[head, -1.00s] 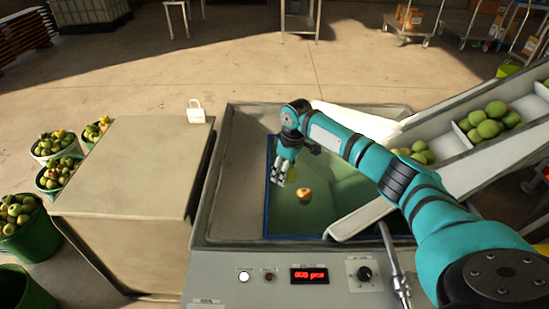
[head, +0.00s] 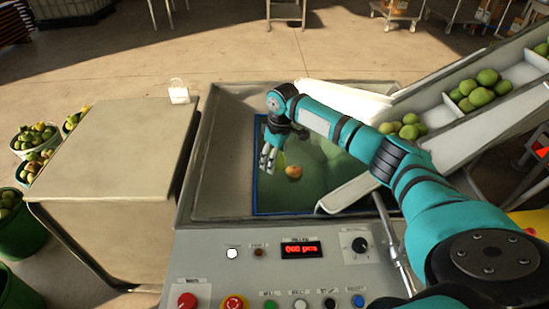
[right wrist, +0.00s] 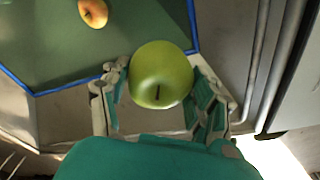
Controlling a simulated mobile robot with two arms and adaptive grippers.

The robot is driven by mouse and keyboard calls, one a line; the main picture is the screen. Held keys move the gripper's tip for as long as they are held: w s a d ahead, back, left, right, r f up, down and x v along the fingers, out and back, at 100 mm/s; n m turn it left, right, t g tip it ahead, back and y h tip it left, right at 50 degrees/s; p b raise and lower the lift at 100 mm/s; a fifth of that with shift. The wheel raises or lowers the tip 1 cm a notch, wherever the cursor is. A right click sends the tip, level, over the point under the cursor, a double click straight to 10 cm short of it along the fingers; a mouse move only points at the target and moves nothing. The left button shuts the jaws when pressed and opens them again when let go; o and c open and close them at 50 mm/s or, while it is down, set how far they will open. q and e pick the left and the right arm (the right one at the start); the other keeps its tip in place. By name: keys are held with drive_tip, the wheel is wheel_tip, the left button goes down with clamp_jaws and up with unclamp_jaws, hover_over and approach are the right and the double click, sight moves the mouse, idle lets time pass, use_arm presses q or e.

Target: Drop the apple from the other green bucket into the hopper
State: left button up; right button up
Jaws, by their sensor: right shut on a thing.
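My right gripper (head: 268,160) hangs over the grey hopper (head: 228,145) in the head view. In the right wrist view its fingers (right wrist: 163,105) are shut on a green apple (right wrist: 161,75), one on each side. The apple is above the hopper's green, blue-edged inside (right wrist: 60,55). A red-yellow apple (head: 293,172) lies on that green inside, apart from my gripper; it also shows in the right wrist view (right wrist: 93,13). A green bucket (head: 14,232) with apples stands at the left edge. My left gripper is not in view.
A beige cabinet (head: 120,150) stands left of the hopper, with a white padlock-shaped item (head: 178,93) on it. A conveyor (head: 445,118) with green fruit slopes in from the right. A control panel (head: 290,270) is in front. More fruit buckets (head: 33,137) stand at left.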

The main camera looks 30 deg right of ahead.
sight(279, 155)
drive_tip(key=o, duration=0.8)
drive_tip(key=shift+o, duration=1.2)
drive_tip(key=shift+r, duration=0.1)
drive_tip(key=o, duration=0.3)
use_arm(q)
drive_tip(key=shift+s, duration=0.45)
use_arm(e)
wheel_tip(279, 155, up, 12)
drive_tip(key=s, duration=0.1)
drive_tip(key=shift+s+d, duration=0.2)
drive_tip(key=shift+d, duration=0.1)
